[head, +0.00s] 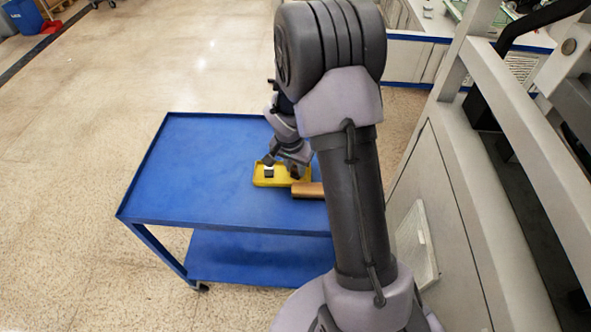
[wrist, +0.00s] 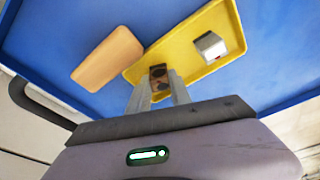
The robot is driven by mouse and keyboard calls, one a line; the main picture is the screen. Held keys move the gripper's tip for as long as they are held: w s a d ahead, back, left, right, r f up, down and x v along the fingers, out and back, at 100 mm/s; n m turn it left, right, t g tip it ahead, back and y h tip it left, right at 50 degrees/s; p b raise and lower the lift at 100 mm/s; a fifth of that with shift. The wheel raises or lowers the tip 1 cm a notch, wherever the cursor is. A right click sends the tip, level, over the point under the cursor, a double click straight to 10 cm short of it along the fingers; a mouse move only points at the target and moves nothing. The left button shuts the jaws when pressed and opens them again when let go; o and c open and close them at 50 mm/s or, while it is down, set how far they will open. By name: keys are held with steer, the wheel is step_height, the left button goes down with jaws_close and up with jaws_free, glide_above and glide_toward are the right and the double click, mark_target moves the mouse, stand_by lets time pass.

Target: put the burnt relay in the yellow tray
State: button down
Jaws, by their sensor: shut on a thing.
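The yellow tray (head: 262,182) lies on the blue cart top, and it also shows in the wrist view (wrist: 186,60). My gripper (wrist: 160,88) is shut on a small dark, brown-stained block, which looks like the burnt relay (wrist: 158,73). In the wrist view the relay appears over the tray's near end; its height above the tray floor is unclear. A pale grey block with a red mark (wrist: 211,46) sits inside the tray at the other end. In the head view my gripper (head: 297,174) is at the tray's right part, and the relay is hard to make out.
A tan-orange block (wrist: 108,58) lies on the cart beside the tray, also visible in the head view (head: 307,190). The blue cart top (head: 200,165) is clear to the left. A white machine frame (head: 450,170) stands at the right.

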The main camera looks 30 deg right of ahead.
steer(key=shift+s, duration=0.1)
steer(key=c, duration=1.2)
jaws_free()
